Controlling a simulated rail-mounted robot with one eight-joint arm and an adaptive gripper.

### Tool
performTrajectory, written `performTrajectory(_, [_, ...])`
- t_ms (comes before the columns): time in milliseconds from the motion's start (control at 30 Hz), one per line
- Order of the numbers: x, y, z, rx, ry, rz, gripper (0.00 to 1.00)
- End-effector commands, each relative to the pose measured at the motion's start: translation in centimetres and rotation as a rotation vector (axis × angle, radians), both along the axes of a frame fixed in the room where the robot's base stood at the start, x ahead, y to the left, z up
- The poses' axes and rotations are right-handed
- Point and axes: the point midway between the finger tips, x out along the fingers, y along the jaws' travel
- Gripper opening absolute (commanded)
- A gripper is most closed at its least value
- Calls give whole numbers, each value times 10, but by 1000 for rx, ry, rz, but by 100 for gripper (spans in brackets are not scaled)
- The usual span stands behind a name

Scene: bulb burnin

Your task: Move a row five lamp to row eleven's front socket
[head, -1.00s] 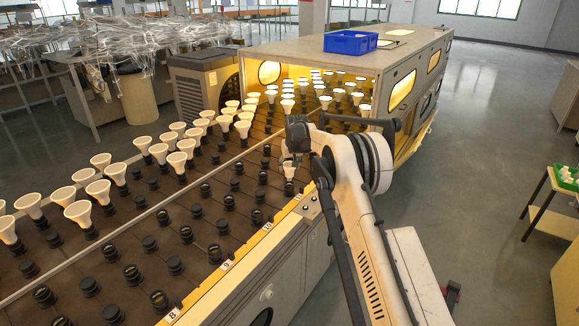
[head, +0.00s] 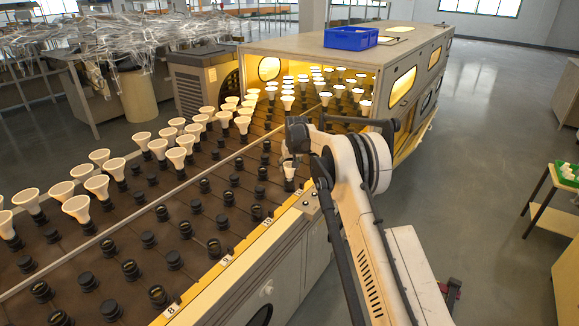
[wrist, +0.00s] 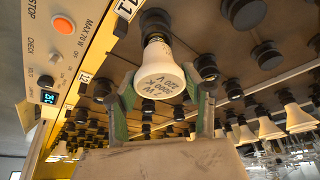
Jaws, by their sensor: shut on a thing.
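My gripper (wrist: 160,108) is shut on a white lamp (wrist: 160,75) with dark print on its face. The lamp's neck points to a dark socket (wrist: 154,22) beside the row 11 label (wrist: 127,8) in the wrist view. The neck meets or overlaps this socket, but I cannot tell whether it is seated. In the head view the held lamp (head: 290,170) is upright at the near edge of the rack, under my gripper (head: 290,157). Row labels 8 (head: 171,309), 9 (head: 226,259) and 10 (head: 267,222) run along the yellow edge.
Several white lamps (head: 76,208) stand in the rack's far rows, and more stand inside the lit chamber (head: 320,60). Black empty sockets (head: 130,269) fill the near rows. A control panel (wrist: 62,40) with an orange button is beside the gripper. A blue bin (head: 350,38) sits on the chamber.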

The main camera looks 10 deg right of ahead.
Motion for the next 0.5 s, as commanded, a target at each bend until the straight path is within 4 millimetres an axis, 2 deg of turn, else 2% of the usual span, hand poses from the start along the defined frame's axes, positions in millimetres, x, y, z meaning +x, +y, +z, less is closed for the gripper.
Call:
performTrajectory(433, [0,0,-12,0,0,0,17])
performTrajectory(467, [0,0,-11,0,0,0,48])
performTrajectory(500, [0,0,-11,0,0,0,53])
